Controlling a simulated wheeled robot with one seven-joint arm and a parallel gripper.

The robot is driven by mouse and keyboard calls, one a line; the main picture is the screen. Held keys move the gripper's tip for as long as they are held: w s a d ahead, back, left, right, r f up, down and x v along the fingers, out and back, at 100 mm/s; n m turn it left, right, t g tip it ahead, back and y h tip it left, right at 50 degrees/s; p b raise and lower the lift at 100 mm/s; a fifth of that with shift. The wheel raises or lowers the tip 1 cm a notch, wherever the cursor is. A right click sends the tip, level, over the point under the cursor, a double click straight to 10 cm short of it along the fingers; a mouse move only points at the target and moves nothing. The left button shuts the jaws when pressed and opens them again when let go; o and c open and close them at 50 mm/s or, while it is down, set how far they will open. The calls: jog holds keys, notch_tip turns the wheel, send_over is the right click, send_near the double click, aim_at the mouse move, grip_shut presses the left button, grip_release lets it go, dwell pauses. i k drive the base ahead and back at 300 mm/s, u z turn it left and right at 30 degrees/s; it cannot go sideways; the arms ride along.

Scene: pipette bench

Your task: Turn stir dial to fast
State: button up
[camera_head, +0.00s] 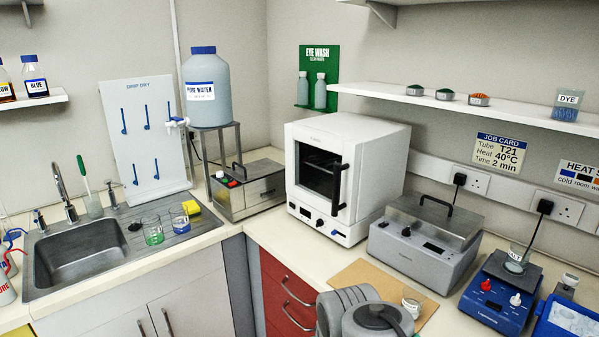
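A blue hotplate stirrer (497,312) stands on the right-hand bench near the lower right. Its front has two dials, a red one (486,285) at left and a pale one (515,299) at right. Their markings are too small to read, so I cannot tell which is the stir dial or where either points. A labelled glass beaker (515,258) sits on the dark top plate. Grey rounded links of my arm rise at bottom centre, left of the stirrer and apart from it. My gripper is not visible.
A grey lidded bath (425,240) stands left of the stirrer, with a white oven (340,180) behind it. A small glass (412,300) stands on a tan board (365,272). A blue tray (570,318) and a small grey-white item (567,285) crowd the stirrer's right side.

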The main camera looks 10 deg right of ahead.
aim_at(515, 301)
jog(key=z, duration=1.8)
jog(key=k, duration=1.2)
jog(key=u, duration=0.3)
jog(key=i, duration=1.65)
jog(key=z, duration=0.6)
